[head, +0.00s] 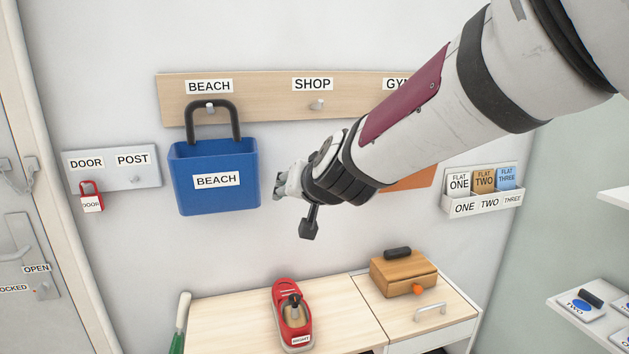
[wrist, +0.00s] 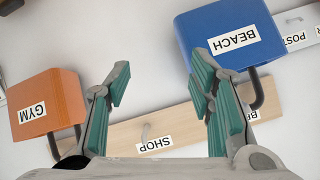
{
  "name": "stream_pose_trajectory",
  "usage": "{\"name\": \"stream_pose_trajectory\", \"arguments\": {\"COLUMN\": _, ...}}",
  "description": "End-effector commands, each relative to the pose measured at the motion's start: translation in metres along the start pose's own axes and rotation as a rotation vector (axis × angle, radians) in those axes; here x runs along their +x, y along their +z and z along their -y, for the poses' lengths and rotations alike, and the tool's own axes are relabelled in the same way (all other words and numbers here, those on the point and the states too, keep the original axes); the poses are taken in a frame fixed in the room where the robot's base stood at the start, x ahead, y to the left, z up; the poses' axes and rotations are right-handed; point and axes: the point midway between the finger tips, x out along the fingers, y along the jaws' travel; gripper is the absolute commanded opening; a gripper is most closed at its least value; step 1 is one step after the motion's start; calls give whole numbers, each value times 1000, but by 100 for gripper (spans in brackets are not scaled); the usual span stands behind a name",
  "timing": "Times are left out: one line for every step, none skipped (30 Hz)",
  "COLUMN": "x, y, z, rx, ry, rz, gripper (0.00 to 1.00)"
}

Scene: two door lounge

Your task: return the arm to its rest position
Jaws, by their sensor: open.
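My arm reaches in from the upper right in the head view. My gripper (head: 283,186) is at its end, in front of the wall just right of the blue BEACH bag (head: 215,190). The gripper's far side is partly hidden by the wrist. In the wrist view, my gripper (wrist: 158,90) is open and empty, its two green-padded fingers apart. The blue bag (wrist: 215,30) is beyond the right-hand finger, and the orange GYM bag (wrist: 60,95) is beyond the left-hand one. I cannot tell whether the right-hand finger touches the blue bag.
A wooden hook board (head: 265,88) holds the bags. A DOOR/POST plate (head: 118,170) with a red tag (head: 91,188) hangs left. Below, a table (head: 235,312) carries a red shoe (head: 292,310) and a wooden box (head: 402,276). A card rack (head: 480,205) and shelves (head: 550,302) are right.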

Motion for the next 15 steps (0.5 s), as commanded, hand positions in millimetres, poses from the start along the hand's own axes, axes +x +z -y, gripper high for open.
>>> {"name": "stream_pose_trajectory", "arguments": {"x": -24, "y": -2, "z": -10, "rx": -19, "ry": -1, "rz": 20, "gripper": 49}}
{"name": "stream_pose_trajectory", "arguments": {"x": -37, "y": 1, "z": -15, "rx": -31, "ry": -1, "rz": 42, "gripper": 49}}
{"name": "stream_pose_trajectory", "arguments": {"x": -54, "y": 5, "z": -23, "rx": -46, "ry": 3, "rz": 69, "gripper": 49}}
{"name": "stream_pose_trajectory", "arguments": {"x": -67, "y": 9, "z": -29, "rx": -58, "ry": 8, "rz": 91, "gripper": 49}}
{"name": "stream_pose_trajectory", "arguments": {"x": -80, "y": 13, "z": -36, "rx": -67, "ry": 15, "rz": 112, "gripper": 49}}
{"name": "stream_pose_trajectory", "arguments": {"x": -98, "y": 20, "z": -45, "rx": -81, "ry": 27, "rz": 143, "gripper": 49}}
{"name": "stream_pose_trajectory", "arguments": {"x": -111, "y": 26, "z": -52, "rx": -90, "ry": 37, "rz": 167, "gripper": 49}}
{"name": "stream_pose_trajectory", "arguments": {"x": -124, "y": 32, "z": -60, "rx": -98, "ry": 50, "rz": 189, "gripper": 49}}
{"name": "stream_pose_trajectory", "arguments": {"x": -142, "y": 41, "z": -71, "rx": -108, "ry": 70, "rz": 220, "gripper": 49}}
{"name": "stream_pose_trajectory", "arguments": {"x": -156, "y": 49, "z": -79, "rx": -114, "ry": 86, "rz": 244, "gripper": 49}}
{"name": "stream_pose_trajectory", "arguments": {"x": -169, "y": 57, "z": -87, "rx": -120, "ry": 104, "rz": 269, "gripper": 49}}
{"name": "stream_pose_trajectory", "arguments": {"x": -187, "y": 68, "z": -98, "rx": -125, "ry": 130, "rz": 301, "gripper": 49}}
{"name": "stream_pose_trajectory", "arguments": {"x": -200, "y": 76, "z": -106, "rx": -128, "ry": 150, "rz": 323, "gripper": 49}}
{"name": "stream_pose_trajectory", "arguments": {"x": -213, "y": 85, "z": -115, "rx": -130, "ry": 172, "rz": 347, "gripper": 49}}
{"name": "stream_pose_trajectory", "arguments": {"x": -228, "y": 96, "z": -125, "rx": -131, "ry": 200, "rz": 376, "gripper": 49}}
